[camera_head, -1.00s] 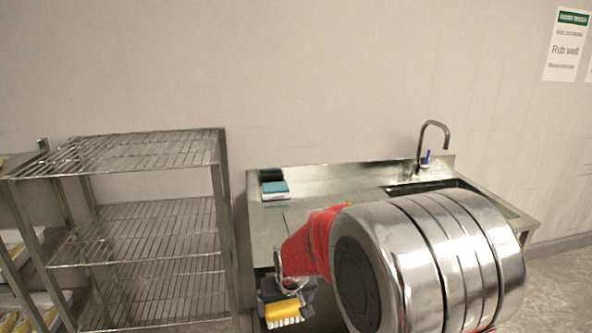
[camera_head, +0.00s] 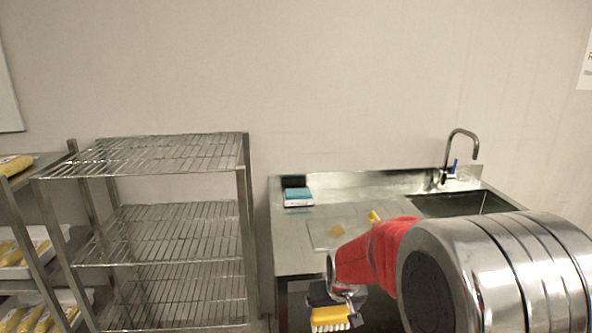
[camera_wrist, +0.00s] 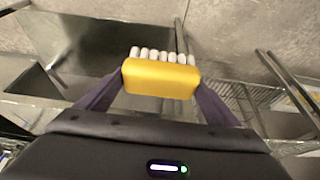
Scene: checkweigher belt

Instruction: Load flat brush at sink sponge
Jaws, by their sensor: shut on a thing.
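My gripper (camera_wrist: 160,85) is shut on a flat brush, with one finger on each side of it. The brush has a yellow block (camera_wrist: 160,77) and a row of white bristle tufts. In the head view the yellow brush (camera_head: 329,315) hangs in front of the sink unit's front edge, below the counter top. A blue-green sponge (camera_head: 298,193) sits on a pale base at the back left of the steel counter (camera_head: 290,250). The brush and the sponge are well apart. My arm hides the right front of the counter.
The sink basin (camera_head: 462,203) with a tap (camera_head: 459,150) is at the right. Small yellow items (camera_head: 374,216) lie mid-counter. A wire rack (camera_head: 150,215) stands left of the counter. Shelves with trays of yellow packs (camera_head: 22,252) are at the far left.

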